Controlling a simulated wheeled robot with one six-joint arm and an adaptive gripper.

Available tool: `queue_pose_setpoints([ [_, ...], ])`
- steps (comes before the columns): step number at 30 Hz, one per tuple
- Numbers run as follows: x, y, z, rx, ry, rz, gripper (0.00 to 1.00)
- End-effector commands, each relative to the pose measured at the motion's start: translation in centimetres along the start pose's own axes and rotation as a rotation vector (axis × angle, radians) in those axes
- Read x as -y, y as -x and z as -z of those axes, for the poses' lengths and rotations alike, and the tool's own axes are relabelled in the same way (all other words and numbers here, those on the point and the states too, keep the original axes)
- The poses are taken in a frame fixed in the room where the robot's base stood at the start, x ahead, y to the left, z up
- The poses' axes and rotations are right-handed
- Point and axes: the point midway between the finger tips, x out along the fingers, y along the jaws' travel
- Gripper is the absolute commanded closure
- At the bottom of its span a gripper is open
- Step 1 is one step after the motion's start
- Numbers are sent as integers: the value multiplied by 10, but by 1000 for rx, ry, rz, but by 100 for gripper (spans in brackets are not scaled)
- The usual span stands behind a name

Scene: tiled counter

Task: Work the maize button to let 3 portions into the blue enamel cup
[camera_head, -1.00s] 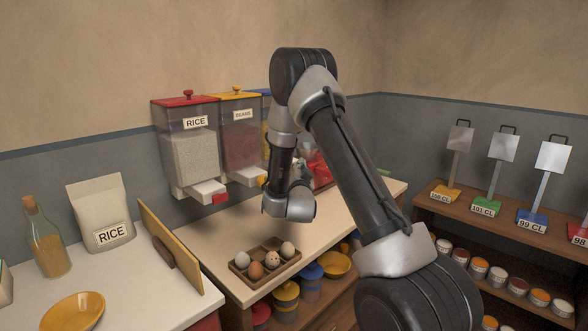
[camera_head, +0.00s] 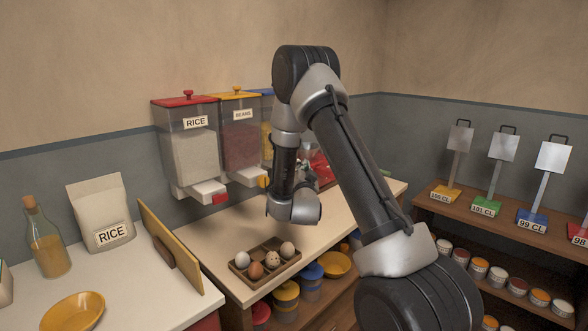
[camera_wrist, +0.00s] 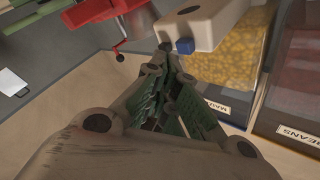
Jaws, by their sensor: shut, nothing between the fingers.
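The maize dispenser (camera_wrist: 232,68) is a clear bin of yellow kernels with a MAIZE label and a pale outlet block in the wrist view. In the head view its blue lid (camera_head: 267,92) shows partly behind my arm. The blue maize button (camera_wrist: 185,46) sticks out of the outlet block. My gripper (camera_wrist: 168,70) is shut and empty, its fingertips close to the button and outlet. I cannot tell whether they touch the button. I cannot make out the blue enamel cup in either view.
The beans dispenser (camera_head: 240,135) and rice dispenser (camera_head: 188,150) hang left of the maize one. A red cranked device (camera_wrist: 90,12) stands near my gripper. An egg tray (camera_head: 264,262) sits at the counter's front edge, with clear counter behind it.

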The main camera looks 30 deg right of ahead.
Motion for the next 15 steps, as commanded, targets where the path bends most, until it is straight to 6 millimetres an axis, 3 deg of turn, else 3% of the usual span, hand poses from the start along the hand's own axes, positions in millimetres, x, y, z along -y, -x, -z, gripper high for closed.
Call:
queue_pose_setpoints([
  [15, -22, 30, 23, 0, 1, -1, 100],
])
